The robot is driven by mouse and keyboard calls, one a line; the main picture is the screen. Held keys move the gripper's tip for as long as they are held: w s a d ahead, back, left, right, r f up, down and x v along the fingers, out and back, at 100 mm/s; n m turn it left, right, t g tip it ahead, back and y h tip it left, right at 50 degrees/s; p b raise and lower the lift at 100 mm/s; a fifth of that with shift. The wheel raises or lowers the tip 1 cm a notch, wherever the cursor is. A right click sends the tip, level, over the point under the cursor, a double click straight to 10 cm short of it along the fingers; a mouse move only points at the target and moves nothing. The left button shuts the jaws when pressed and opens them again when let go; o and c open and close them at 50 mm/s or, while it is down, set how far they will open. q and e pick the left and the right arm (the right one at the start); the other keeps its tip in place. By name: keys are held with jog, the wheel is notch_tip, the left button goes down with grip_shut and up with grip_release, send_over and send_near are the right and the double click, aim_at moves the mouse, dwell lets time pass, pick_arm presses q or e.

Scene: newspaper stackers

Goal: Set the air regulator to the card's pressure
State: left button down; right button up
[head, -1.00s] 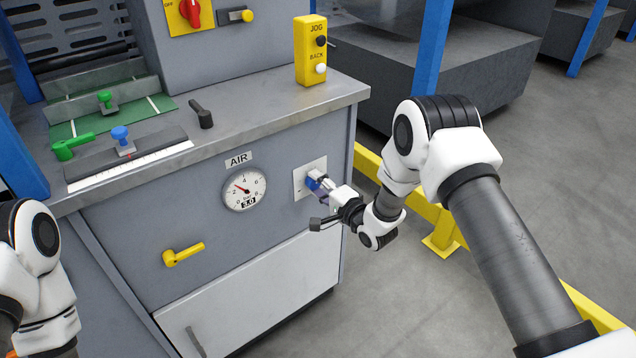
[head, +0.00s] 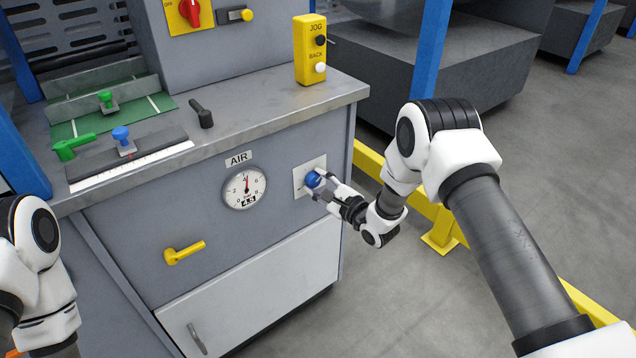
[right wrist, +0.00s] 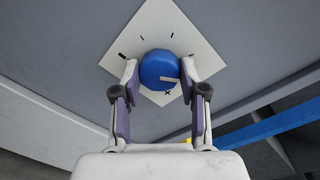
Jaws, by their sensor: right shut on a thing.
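The air regulator is a blue knob (head: 313,179) on a white square plate (head: 299,182) on the machine's front; the knob (right wrist: 160,70) also shows in the right wrist view, with a pale pointer mark toward its lower right. My right gripper (head: 326,187) is shut on the knob, one finger on each side of it in the right wrist view (right wrist: 160,82). The round air gauge (head: 244,188) under the AIR label (head: 239,158) has its needle pointing nearly straight up, and its display reads 4.5. No pressure card shows. My left gripper is out of view.
A yellow handle (head: 184,252) sticks out below the gauge. A yellow JOG/BACK box (head: 311,50) stands on the worktop, with a black lever (head: 201,114) to its left. A yellow rail (head: 440,235) runs along the floor at right.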

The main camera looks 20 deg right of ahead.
jog(key=shift+m, duration=0.3)
jog(key=o, duration=1.1)
jog(key=shift+o, duration=0.2)
jog(key=v, duration=1.2)
